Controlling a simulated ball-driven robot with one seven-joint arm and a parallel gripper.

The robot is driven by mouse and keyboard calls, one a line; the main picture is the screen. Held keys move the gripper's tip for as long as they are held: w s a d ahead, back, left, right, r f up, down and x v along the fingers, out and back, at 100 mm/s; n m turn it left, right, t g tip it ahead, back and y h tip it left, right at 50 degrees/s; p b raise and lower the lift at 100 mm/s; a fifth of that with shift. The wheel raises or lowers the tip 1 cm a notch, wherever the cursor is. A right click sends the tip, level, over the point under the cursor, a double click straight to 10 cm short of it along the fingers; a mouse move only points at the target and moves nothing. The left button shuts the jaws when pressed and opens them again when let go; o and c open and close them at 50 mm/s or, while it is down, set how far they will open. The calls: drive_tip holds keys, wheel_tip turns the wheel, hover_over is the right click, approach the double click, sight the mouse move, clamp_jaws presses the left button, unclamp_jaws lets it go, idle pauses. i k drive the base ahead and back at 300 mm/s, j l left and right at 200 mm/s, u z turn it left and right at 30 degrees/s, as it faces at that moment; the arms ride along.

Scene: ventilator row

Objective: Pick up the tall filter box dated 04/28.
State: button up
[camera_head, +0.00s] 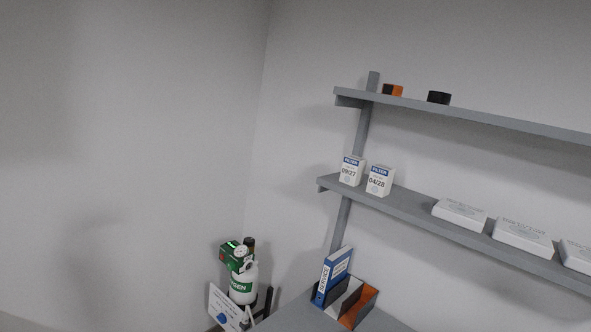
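The filter box dated 04/28 (379,181) stands upright near the left end of the lower wall shelf (415,210). It is white with a blue label band at the top. A similar filter box dated 09/27 (351,171) stands just to its left, close beside it. My gripper does not show in this view.
Several flat white boxes (460,213) lie along the same shelf to the right. The upper shelf (480,116) holds an orange-and-black box (393,90) and a black item (439,98). Below are binders (333,275) on a grey surface and a green-and-white oxygen cylinder (242,284).

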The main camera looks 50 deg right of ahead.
sight(382, 177)
drive_tip(key=i+j+z, duration=0.1)
drive_tip(key=i, duration=1.05)
drive_tip(key=i+z, duration=0.5)
drive_tip(key=z, duration=0.2)
drive_tip(key=i+z, duration=0.2)
drive_tip(key=z, duration=0.15)
drive_tip(key=i+z, duration=0.2)
drive_tip(key=z, duration=0.2)
drive_tip(key=i+l+z, duration=0.1)
drive_tip(key=z, duration=0.35)
drive_tip(key=i+j+z, duration=0.1)
drive_tip(key=i+z, duration=0.15)
drive_tip(key=z, duration=0.15)
drive_tip(key=i+j+z, duration=0.1)
drive_tip(key=z, duration=0.3)
drive_tip(key=i+j+z, duration=0.2)
drive_tip(key=z, duration=0.2)
